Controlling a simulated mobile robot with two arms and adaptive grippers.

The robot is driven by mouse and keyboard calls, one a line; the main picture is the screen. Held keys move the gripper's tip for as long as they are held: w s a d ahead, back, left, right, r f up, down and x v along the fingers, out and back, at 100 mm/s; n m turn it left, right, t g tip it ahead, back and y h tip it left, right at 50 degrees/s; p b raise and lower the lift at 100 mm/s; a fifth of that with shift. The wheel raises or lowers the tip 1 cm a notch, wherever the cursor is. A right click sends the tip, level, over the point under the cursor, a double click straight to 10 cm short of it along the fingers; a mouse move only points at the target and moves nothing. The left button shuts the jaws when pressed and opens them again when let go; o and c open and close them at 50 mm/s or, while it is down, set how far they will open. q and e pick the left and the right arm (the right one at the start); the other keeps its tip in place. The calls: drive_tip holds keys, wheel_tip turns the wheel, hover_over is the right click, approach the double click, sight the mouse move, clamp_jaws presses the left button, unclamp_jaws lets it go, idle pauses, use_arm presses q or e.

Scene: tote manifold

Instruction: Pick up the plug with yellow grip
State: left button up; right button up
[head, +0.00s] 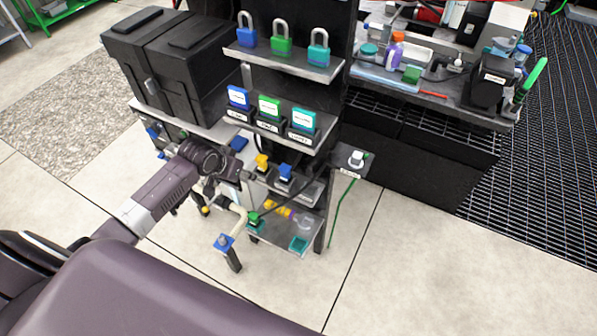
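The plug with the yellow grip (262,162) stands upright on a small grey shelf (308,192) of the dark rack. A blue-gripped plug (286,172) stands just to its right. My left gripper (230,181) is at the rack's left side, a short way left of the yellow plug and apart from it, as far as I can tell. Its fingers are small, dark and partly hidden by the wrist, so their opening is unclear. No object shows clearly between them. My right gripper is not in view.
Above are label holders (268,115) and a shelf of padlocks (282,46). A pale bent pipe (238,220) stands below my gripper. A white-topped connector (356,158) sits on the right ledge. Open floor lies in front.

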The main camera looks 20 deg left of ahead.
sight(259, 163)
use_arm(q)
drive_tip(key=shift+m, duration=0.3)
drive_tip(key=w+d+r, duration=0.2)
drive_tip(key=w+r, duration=0.1)
drive_tip(key=shift+d+r, duration=0.15)
drive_tip(key=shift+r, duration=0.1)
drive_tip(key=x, duration=0.4)
drive_tip(key=shift+w+d+f, duration=0.1)
drive_tip(key=shift+w+f, duration=0.05)
drive_tip(key=shift+f, duration=0.05)
drive_tip(key=shift+w+f, duration=0.35)
drive_tip(key=shift+f, duration=0.15)
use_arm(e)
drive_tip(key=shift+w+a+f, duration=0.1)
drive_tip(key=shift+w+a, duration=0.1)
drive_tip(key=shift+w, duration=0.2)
use_arm(q)
clamp_jaws()
